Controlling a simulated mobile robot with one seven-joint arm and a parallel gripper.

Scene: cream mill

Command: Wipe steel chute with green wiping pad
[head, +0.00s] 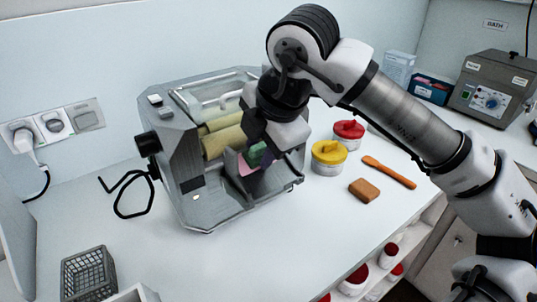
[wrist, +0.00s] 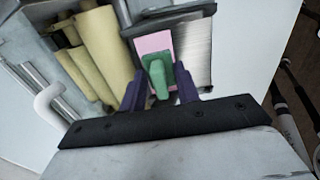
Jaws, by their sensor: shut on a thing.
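The green wiping pad (head: 258,154) is held in my gripper (head: 257,163) over the front of the mill. In the wrist view the pad (wrist: 158,78) sits between my two dark purple fingers, which are shut on it. A pink area (wrist: 155,42) shows under and beyond the green part; I cannot tell if it belongs to the pad or lies on the chute. The steel chute (wrist: 194,55) shows as a brushed grey plate right of the pad, and at the mill's front (head: 225,204). Whether pad and chute touch is hidden.
The mill (head: 178,165) has cream rollers (head: 222,142) beside my gripper. A wire basket (head: 88,274) stands front left. The front bench is clear.

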